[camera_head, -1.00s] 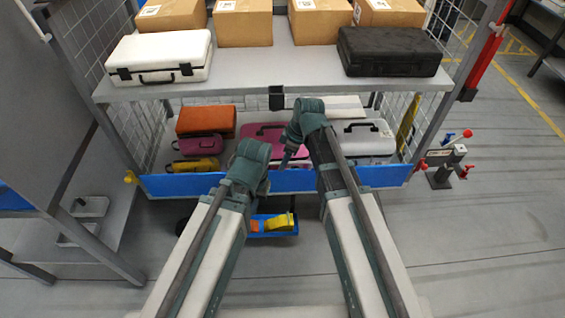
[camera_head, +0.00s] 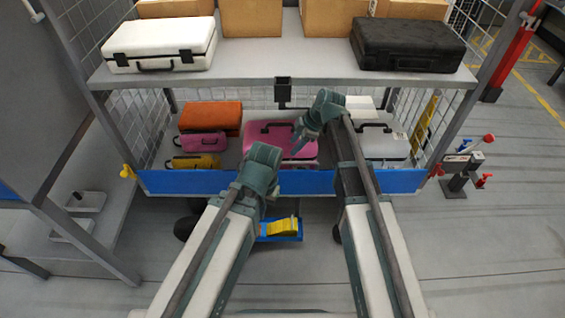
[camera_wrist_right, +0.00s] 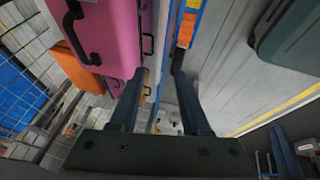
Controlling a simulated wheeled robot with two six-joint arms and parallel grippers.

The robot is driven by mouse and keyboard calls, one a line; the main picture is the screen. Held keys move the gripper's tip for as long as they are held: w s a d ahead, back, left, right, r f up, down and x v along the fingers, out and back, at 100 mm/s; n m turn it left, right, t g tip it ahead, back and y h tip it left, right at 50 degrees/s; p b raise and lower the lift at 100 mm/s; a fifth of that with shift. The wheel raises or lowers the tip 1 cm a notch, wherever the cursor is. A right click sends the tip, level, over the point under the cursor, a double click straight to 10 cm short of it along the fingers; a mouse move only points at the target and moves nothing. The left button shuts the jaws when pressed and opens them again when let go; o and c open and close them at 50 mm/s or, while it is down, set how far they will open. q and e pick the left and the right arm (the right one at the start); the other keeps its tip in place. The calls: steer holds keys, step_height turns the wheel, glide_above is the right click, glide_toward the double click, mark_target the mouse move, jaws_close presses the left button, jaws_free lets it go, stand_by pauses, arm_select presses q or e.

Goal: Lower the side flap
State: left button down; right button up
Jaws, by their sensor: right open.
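The side flap is a long blue board (camera_head: 375,182), standing upright along the front of the cart's lower shelf. My right gripper (camera_head: 305,142) is just above and behind the middle of the flap in the head view, partly hidden by its own wrist. In the right wrist view its two fingers (camera_wrist_right: 161,76) are apart, with nothing clamped between them. A thin edge runs between or just beyond them; I cannot tell whether they straddle the flap. My left arm ends in front of the flap, left of its middle; its gripper fingers are hidden.
A pink case (camera_head: 277,138), an orange case (camera_head: 210,117) and a silver case (camera_head: 380,143) lie behind the flap. The upper shelf (camera_head: 280,68) overhangs them. A yellow knob (camera_head: 127,172) sits at the flap's left end. A blue tray (camera_head: 290,237) is below.

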mark_target(283, 163)
steer(key=b+x, duration=0.9)
steer(key=x, duration=0.2)
steer(key=shift+f, duration=0.15)
jaws_close()
stand_by(1.1)
